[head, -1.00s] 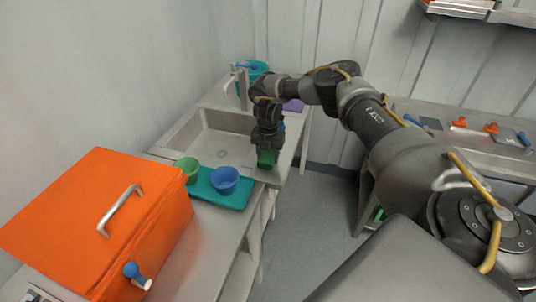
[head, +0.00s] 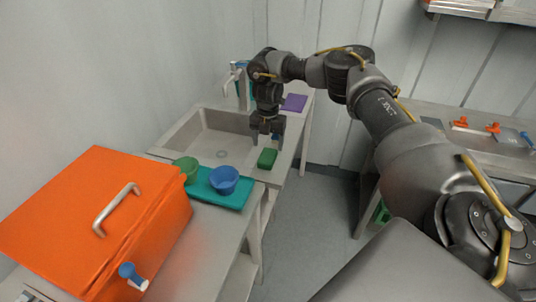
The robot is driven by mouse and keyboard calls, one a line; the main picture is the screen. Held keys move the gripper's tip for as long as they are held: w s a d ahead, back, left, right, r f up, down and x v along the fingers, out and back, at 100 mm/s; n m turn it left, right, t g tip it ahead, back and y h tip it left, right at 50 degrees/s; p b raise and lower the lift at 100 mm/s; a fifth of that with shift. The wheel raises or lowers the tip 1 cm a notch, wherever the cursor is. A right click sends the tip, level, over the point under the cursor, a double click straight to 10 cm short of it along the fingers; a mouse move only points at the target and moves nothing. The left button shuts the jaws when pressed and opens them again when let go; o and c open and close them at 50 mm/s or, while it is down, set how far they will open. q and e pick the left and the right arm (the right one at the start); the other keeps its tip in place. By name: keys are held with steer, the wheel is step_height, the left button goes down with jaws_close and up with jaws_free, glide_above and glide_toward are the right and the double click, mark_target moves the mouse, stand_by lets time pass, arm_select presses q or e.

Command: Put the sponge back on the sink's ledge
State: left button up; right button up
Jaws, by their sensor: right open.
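The green sponge (head: 267,158) lies flat on the ledge at the right front of the sink (head: 208,137). My right gripper (head: 267,140) is above and just behind the sponge, fingers pointing down, open and empty. A small gap shows between the fingertips and the sponge. My left gripper is not in view.
An orange box (head: 90,215) fills the left front. A purple cloth or pad (head: 294,103) lies behind, near the faucet (head: 241,88).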

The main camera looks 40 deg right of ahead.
mark_target(268, 154)
step_height(268, 154, up, 6)
steer(key=shift+f, duration=0.1)
stand_by(0.7)
